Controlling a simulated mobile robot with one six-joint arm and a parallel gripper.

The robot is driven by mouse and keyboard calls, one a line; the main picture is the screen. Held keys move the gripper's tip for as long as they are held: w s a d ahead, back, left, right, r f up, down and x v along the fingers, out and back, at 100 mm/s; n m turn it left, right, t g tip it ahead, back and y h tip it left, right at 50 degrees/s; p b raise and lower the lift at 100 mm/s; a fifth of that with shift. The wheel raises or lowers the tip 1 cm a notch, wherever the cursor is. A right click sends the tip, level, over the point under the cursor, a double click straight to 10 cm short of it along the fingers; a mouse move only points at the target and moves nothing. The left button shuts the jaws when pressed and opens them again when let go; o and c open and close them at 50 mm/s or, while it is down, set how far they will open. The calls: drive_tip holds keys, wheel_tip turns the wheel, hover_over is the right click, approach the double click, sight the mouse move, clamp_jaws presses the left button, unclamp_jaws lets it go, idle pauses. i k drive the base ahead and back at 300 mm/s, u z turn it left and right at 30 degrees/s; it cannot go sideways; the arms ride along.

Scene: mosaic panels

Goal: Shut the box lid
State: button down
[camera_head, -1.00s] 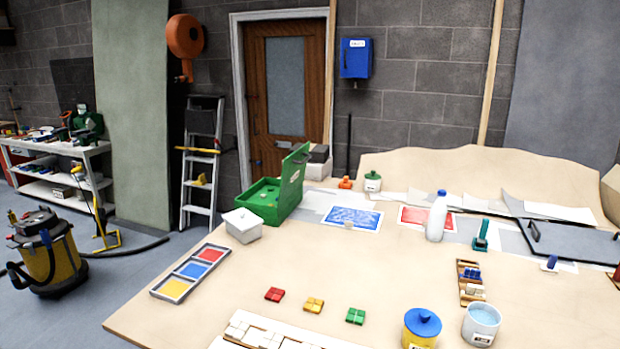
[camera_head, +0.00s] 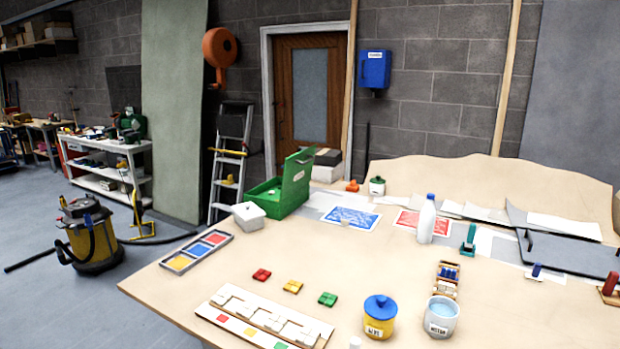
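The green box (camera_head: 268,198) stands near the back left edge of the table. Its green lid (camera_head: 297,178) is open and stands upright on the box's right side, with a small pale label near its top. The inside of the box is partly visible. My gripper is not in view.
The table (camera_head: 220,265) holds a colour tray (camera_head: 197,250), a white bottle (camera_head: 427,219), a blue-lidded pot (camera_head: 379,317), a water pot (camera_head: 440,317) and small tiles. A blue sheet (camera_head: 350,218) lies right of the box. Floor left of the table is clear near its edge.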

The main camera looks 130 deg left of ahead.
sight(297, 169)
drive_tip(key=u, duration=0.4)
drive_tip(key=i, duration=0.35)
drive_tip(key=u, duration=0.05)
drive_tip(key=k, duration=0.15)
drive_tip(key=u, duration=1.95)
drive_tip(key=k, duration=0.2)
drive_tip(key=u, duration=1.95)
